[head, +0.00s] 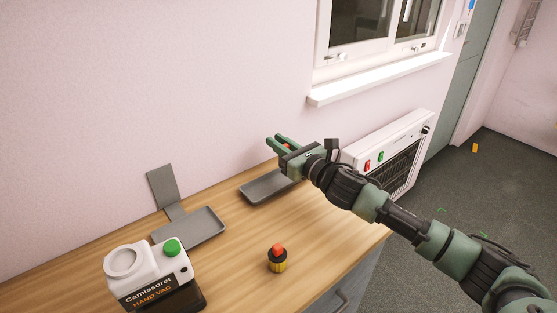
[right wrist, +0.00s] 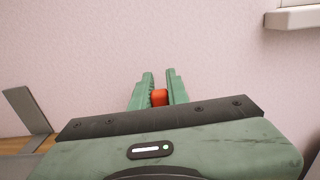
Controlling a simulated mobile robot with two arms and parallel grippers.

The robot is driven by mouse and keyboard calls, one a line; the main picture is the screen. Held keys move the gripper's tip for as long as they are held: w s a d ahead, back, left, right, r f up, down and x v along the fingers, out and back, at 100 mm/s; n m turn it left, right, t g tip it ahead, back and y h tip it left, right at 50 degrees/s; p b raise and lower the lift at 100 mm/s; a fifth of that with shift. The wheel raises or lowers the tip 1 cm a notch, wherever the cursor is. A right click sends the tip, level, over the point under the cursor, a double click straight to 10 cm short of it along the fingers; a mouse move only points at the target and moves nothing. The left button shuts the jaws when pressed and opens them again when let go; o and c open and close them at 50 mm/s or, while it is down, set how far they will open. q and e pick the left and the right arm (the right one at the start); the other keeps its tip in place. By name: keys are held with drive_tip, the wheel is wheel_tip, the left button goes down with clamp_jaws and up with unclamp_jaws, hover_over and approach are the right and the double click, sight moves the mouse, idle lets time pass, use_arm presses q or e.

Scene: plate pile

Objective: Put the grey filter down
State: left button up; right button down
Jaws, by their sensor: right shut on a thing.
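My right gripper (head: 279,145) is over the back of the wooden counter, near the wall and above a grey tray. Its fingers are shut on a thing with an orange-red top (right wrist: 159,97). The rest of the held thing is hidden by the fingers and the gripper body, so I cannot tell whether it is grey. My left gripper is not in view.
One grey tray (head: 258,194) lies under my right gripper. Another grey tray (head: 201,228), with an upright back plate (head: 162,186), lies to its left. A white-and-black hand vac (head: 155,268) stands at front left. A heater (head: 399,150) is beyond the counter's right end.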

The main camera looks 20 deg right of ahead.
drive_tip(key=shift+f, duration=0.6)
wheel_tip(320, 180, down, 3)
drive_tip(key=shift+f+b, duration=0.1)
drive_tip(key=shift+b, duration=0.2)
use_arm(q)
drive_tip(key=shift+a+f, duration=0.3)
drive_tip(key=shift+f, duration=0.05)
use_arm(e)
drive_tip(key=c, duration=1.4)
unclamp_jaws()
